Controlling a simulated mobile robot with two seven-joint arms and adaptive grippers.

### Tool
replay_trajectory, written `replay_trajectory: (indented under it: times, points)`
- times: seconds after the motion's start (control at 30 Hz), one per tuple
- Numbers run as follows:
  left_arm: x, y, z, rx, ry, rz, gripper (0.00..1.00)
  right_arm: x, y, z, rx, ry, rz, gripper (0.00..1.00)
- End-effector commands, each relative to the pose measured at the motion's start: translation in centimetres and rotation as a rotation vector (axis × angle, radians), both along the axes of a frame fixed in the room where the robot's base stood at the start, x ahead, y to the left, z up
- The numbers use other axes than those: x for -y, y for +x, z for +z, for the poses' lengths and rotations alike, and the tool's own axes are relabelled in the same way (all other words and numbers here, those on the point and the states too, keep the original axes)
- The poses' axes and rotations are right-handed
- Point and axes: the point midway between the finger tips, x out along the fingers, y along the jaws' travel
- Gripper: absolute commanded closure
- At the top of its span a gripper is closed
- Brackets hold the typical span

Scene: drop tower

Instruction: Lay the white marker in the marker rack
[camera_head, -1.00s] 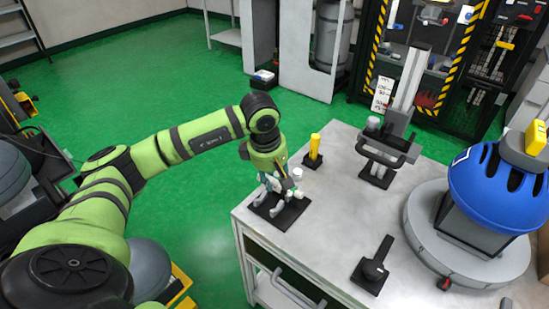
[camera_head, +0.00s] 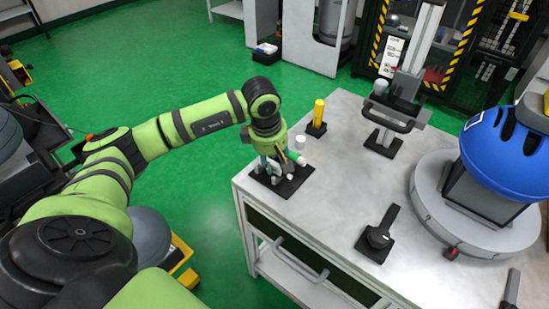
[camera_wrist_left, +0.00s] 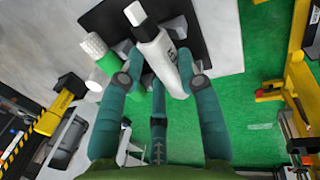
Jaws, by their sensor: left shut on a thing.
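The marker rack is a black base with pale upright holders; its base (camera_head: 294,186) lies at the table's near left corner. My left gripper (camera_head: 271,172) points down over the rack. In the left wrist view, the left gripper (camera_wrist_left: 158,88) is shut on the white marker (camera_wrist_left: 158,52), a white body with dark lettering and a pale end. The marker lies at or just above the rack's black plate (camera_wrist_left: 205,22); I cannot tell whether it rests in the holders. A white and green marker (camera_wrist_left: 97,46) lies beside it. My right gripper is out of view.
A yellow cylinder (camera_head: 318,112) stands on a small black base behind the rack. A grey stand with a handle (camera_head: 390,120), a black tool on a pad (camera_head: 379,237) and a blue helmet (camera_head: 508,150) on a round base are farther right. The table (camera_head: 318,225) is clear between them.

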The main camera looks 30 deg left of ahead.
Motion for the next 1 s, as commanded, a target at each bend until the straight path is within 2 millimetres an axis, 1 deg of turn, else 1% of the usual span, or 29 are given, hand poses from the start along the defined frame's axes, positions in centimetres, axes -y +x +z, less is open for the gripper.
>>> replay_trajectory:
  times: [0.93,0.97,1.0]
  points:
    - [-0.05,-0.01,-0.28,0.000,0.001,0.001,0.89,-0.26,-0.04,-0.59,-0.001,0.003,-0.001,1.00]
    - [-0.05,0.00,-0.28,0.000,0.001,0.001,0.57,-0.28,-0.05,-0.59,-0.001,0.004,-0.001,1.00]
    - [-0.05,0.00,-0.28,0.000,0.001,0.001,0.41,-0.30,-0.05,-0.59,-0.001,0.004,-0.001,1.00]
